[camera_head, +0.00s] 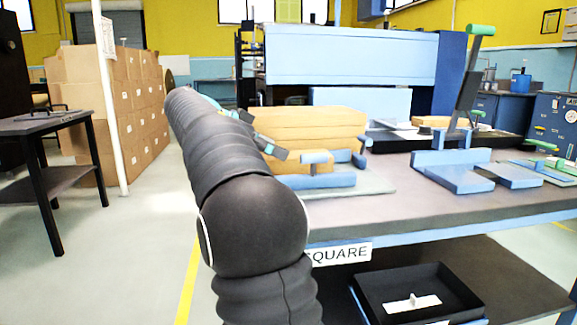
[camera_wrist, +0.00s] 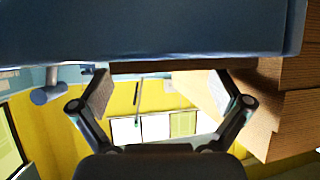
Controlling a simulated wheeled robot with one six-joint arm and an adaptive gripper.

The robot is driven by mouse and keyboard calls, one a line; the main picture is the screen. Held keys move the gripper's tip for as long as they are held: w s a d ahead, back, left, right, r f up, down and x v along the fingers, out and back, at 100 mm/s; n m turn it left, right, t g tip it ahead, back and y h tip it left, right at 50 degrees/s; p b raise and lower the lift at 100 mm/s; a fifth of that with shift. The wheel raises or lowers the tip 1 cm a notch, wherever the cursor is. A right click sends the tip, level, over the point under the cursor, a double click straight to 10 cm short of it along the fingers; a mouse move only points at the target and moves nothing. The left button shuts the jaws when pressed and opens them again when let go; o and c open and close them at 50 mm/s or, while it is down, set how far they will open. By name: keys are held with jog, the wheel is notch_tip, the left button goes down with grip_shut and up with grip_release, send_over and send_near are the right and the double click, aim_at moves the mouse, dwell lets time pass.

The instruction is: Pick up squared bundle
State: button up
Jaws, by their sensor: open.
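The squared bundle (camera_head: 318,127), a tan stack of layered kraft sheets, stands in a blue squaring fixture (camera_head: 315,181) on the grey table, behind my gripper in the head view. My gripper (camera_head: 277,153) is at the left front of the bundle, partly hidden by my own arm. In the wrist view my gripper (camera_wrist: 160,88) is open, its two fingers wide apart. The layered bundle (camera_wrist: 285,118) fills the right side there, beside and partly behind the right finger. I see nothing held between the fingers. Contact with the bundle cannot be told.
The grey table (camera_head: 390,208) has a "SQUARE" label (camera_head: 340,253) on its front edge. A blue lever tool (camera_head: 470,165) stands to the right. A black tray (camera_head: 415,290) sits on the lower shelf. Stacked cardboard boxes (camera_head: 120,105) stand at left.

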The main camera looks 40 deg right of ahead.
jog(key=x, duration=0.2)
jog(key=shift+s+d+f, duration=0.15)
jog(key=shift+d, duration=0.15)
jog(key=c, duration=1.2)
